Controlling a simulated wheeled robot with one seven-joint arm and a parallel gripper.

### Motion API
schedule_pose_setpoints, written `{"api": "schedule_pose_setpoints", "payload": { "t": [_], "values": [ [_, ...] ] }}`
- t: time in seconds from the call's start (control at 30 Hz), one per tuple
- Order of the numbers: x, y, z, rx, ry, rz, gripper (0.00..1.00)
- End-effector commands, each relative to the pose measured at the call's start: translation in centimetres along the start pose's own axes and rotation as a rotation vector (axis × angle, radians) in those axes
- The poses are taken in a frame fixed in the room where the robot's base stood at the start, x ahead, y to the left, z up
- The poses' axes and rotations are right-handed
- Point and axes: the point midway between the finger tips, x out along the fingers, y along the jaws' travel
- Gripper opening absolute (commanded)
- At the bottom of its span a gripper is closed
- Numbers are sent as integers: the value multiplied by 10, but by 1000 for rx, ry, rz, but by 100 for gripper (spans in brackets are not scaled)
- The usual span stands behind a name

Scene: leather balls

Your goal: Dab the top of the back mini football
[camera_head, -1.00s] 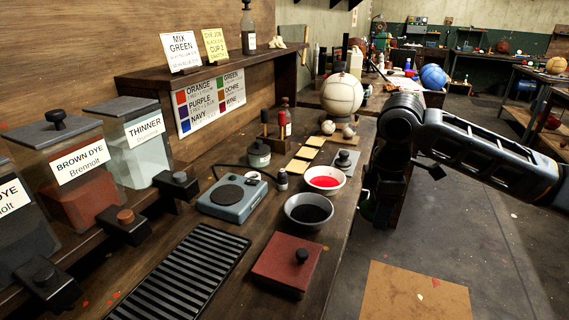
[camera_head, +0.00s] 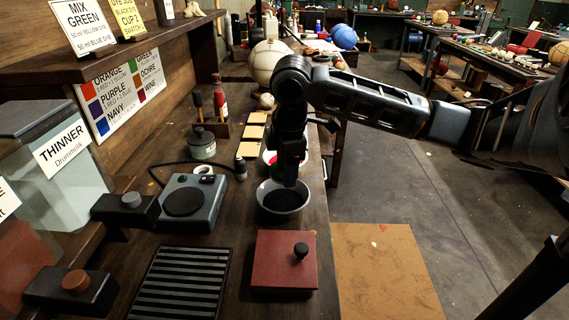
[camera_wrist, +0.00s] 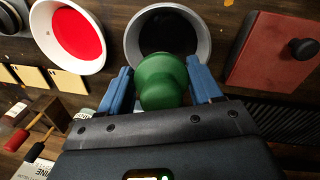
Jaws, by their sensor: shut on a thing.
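My gripper (camera_head: 290,180) is low over the bowl of black liquid (camera_head: 268,205) in the head view. In the wrist view my gripper (camera_wrist: 159,76) has its blue fingers shut on a green rounded knob (camera_wrist: 161,82). The knob overlaps the near rim of the black bowl (camera_wrist: 205,35); its lower end is hidden, so I cannot tell if it touches the liquid. One small pale ball (camera_head: 266,101) shows just left of my arm, in front of a large cream panelled ball (camera_head: 266,62). Any other small ball is hidden behind my arm.
A bowl of red liquid (camera_wrist: 58,52) stands beside the black one, with yellow pads (camera_wrist: 30,75) near it. A red lidded box (camera_head: 280,268), a scale (camera_head: 190,200) and a bottle rack (camera_head: 215,126) stand close by. Open floor lies right of the bench.

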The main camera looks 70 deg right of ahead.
Motion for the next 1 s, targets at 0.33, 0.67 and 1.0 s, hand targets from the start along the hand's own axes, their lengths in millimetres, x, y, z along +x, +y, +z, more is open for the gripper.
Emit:
{"api": "schedule_pose_setpoints", "payload": {
  "t": [0.33, 0.67, 1.0],
  "values": [
    [35, -4, 1, 1, 0, 1, 40],
    [64, -8, 1, 0, 0, 0, 40],
    [78, -10, 1, 0, 0, 1, 40]
  ]
}}
